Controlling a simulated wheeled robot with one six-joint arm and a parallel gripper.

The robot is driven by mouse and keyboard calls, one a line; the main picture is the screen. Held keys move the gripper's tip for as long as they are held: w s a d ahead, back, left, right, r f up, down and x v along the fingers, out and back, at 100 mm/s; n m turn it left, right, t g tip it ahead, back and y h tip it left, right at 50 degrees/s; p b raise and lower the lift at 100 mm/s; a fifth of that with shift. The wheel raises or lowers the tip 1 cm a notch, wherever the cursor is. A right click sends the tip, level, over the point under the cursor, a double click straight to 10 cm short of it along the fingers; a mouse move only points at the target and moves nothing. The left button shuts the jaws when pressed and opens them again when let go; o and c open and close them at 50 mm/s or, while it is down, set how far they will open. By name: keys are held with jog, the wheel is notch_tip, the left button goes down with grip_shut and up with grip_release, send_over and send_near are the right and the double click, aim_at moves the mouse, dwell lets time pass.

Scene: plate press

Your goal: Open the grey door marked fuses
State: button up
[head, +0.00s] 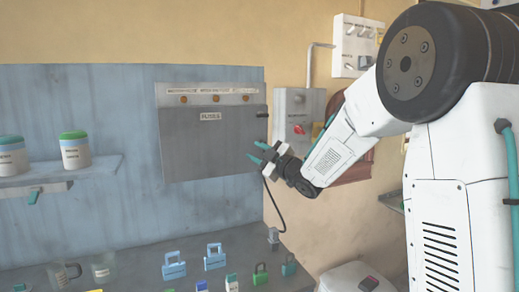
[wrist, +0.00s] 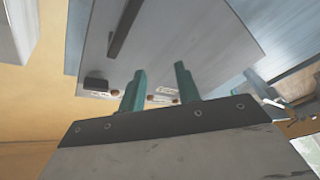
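The grey door (head: 205,145) marked FUSES hangs on the blue panel in the head view and looks shut. Its label (head: 210,116) is near its top edge. A small dark piece (head: 262,114) sits at its upper right edge. My gripper (head: 255,152), with teal fingers, is beside the door's lower right edge, open and apparently empty. In the wrist view the open fingers (wrist: 160,72) stand before a grey surface, with a dark bar (wrist: 125,28) and a dark block (wrist: 96,84) on it. Whether a finger touches the door, I cannot tell.
A strip with round brown knobs (head: 206,98) runs above the door. A grey switch box (head: 297,115) with a red knob is on the wall to the right. Several padlocks, including a blue one (head: 215,258), stand on the bench below. A shelf (head: 60,180) with jars is at left.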

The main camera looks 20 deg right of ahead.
jog(key=s+d+f+m+t+h, duration=0.25)
jog(key=d+m+t+h, duration=0.35)
jog(key=m, duration=0.8)
jog(key=shift+g+h, duration=0.7)
jog(key=shift+g, duration=0.2)
jog(key=x, duration=0.2)
jog(key=a+x, duration=0.1)
jog(key=x, duration=0.4)
jog(key=shift+w+a+f, duration=0.1)
jog(key=shift+w+a, duration=0.15)
jog(key=shift+w, duration=0.2)
grip_shut()
